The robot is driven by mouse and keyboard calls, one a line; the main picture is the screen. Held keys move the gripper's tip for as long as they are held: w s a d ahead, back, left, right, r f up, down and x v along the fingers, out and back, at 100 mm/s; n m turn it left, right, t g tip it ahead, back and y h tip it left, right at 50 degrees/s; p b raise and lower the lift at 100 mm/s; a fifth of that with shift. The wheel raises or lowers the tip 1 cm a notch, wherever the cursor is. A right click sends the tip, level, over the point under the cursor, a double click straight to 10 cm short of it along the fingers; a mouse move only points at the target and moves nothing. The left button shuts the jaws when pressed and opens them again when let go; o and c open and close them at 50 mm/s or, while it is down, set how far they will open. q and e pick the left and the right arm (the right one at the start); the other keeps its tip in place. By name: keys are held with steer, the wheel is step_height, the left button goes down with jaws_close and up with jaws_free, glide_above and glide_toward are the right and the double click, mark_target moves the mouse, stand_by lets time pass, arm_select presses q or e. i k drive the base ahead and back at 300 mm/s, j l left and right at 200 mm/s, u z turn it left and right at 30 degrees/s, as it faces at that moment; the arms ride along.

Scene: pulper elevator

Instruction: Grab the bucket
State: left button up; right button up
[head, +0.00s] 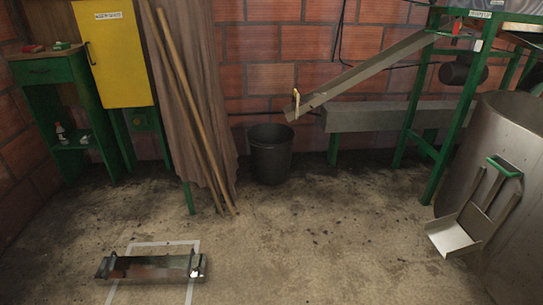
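A black bucket (271,156) stands upright on the floor near the brick wall, in the middle of the head view. Its open rim faces up, and I cannot see into its bottom. Nothing is touching it from the front. Neither of my grippers shows in the head view.
Wooden poles (187,100) lean by a brown cloth (200,60) left of the bucket. A sloping metal chute (365,72) ends above and right of it. A metal drum (510,170) stands right. A metal box (150,267) lies front left. The middle floor is clear.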

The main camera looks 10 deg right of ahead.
mark_target(271, 155)
steer(key=u, duration=0.55)
steer(key=i+l+u, duration=0.55)
steer(key=l, duration=0.2)
steer(key=i+l+u, duration=0.1)
steer(key=l+u, duration=0.2)
steer(key=l, duration=0.1)
